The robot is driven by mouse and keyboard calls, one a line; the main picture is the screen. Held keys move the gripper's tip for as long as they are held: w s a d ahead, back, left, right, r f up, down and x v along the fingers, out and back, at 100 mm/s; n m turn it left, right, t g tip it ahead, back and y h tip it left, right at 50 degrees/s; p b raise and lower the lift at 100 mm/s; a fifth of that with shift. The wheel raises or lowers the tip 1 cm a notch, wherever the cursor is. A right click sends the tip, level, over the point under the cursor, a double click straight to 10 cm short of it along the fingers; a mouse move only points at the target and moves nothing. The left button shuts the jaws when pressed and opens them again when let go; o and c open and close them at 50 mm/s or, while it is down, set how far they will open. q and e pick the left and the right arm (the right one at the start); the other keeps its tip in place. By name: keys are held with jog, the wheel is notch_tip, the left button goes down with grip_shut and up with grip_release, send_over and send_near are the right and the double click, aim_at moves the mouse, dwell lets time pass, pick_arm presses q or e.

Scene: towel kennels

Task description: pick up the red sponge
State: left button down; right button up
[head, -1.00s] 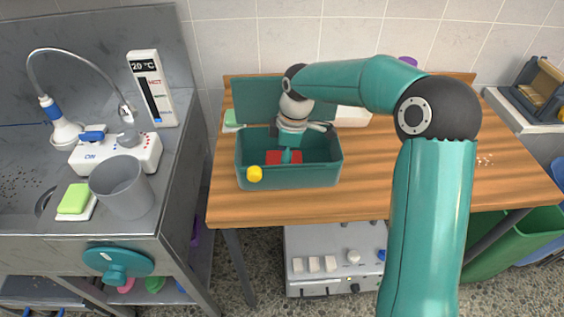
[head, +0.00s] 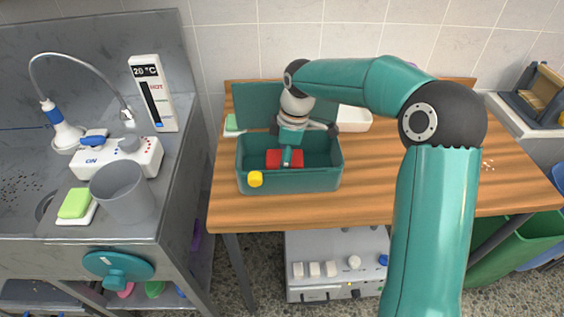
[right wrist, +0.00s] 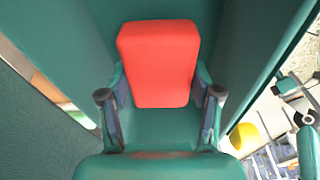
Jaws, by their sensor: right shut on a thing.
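The red sponge (head: 273,159) is inside a teal open box (head: 310,180) on the wooden table. My right gripper (head: 287,158) reaches down into the box and is shut on the sponge. In the right wrist view the sponge (right wrist: 158,58) shows as a red block between the two fingers, its near end at the fingertips. I cannot tell whether the sponge touches the box floor. My left gripper is not in view.
The box's lid (head: 255,100) stands open behind it, and a yellow knob (head: 255,179) is on its front. A white tray (head: 354,119) is behind right. At left are a sink counter with a grey cup (head: 122,193) and a green sponge (head: 74,203).

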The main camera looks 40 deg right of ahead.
notch_tip(320, 180, up, 26)
jog(key=p, duration=0.5)
